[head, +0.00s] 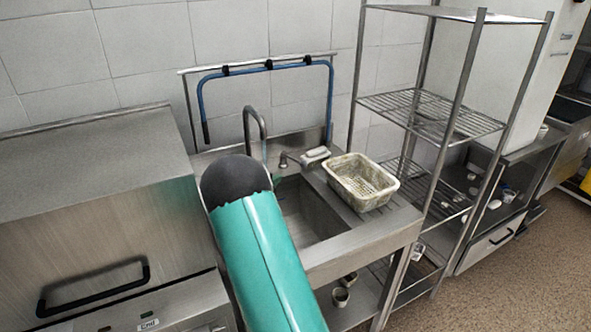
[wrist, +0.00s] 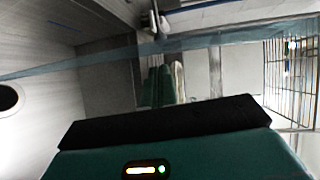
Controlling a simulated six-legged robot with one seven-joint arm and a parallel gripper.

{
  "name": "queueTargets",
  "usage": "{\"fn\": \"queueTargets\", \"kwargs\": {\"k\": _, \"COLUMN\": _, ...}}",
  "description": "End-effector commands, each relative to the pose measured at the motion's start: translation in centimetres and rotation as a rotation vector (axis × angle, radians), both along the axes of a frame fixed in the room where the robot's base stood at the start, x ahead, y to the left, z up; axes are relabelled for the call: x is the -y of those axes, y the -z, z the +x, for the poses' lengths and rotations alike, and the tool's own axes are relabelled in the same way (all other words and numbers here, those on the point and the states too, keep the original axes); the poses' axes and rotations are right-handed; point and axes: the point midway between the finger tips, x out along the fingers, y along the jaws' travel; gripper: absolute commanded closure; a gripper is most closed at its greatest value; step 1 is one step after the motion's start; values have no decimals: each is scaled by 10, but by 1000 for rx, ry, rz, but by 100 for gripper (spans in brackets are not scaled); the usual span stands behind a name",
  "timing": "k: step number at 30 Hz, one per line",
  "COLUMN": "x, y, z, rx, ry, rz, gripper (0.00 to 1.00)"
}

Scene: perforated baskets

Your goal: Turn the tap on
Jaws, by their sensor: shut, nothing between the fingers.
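The tap's curved metal spout (head: 256,125) rises behind the sink (head: 310,215) in the head view. A small metal lever or handle (head: 284,160) stands on the rim to the right of the spout. My teal arm covers the sink's left part and the foot of the spout, and my gripper is hidden in this view. In the wrist view, my gripper (wrist: 157,80) shows as two teal fingers close together, shut and empty. A small pale and dark fitting (wrist: 153,22) is beyond them, too blurred to name. I cannot tell whether the fingers touch anything.
A perforated basket (head: 361,182) stands on the sink's right rim, with a small pale item (head: 315,154) behind it. A blue hose (head: 268,65) hangs on a rail above. A wire rack (head: 430,110) stands right, a steel cabinet (head: 100,190) left.

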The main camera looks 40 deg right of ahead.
Motion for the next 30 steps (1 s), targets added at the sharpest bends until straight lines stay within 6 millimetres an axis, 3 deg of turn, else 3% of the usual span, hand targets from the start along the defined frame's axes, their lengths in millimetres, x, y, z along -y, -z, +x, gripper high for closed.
{"fn": "queueTargets", "kwargs": {"k": 5, "x": 22, "y": 4, "z": 3, "rx": -1, "ry": 6, "rz": -1, "gripper": 100}}
{"fn": "queueTargets", "kwargs": {"k": 21, "x": 118, "y": 24, "z": 27, "rx": -2, "ry": 5, "rz": -1, "gripper": 100}}
{"fn": "queueTargets", "kwargs": {"k": 30, "x": 134, "y": 27, "z": 33, "rx": -2, "ry": 3, "rz": -2, "gripper": 100}}
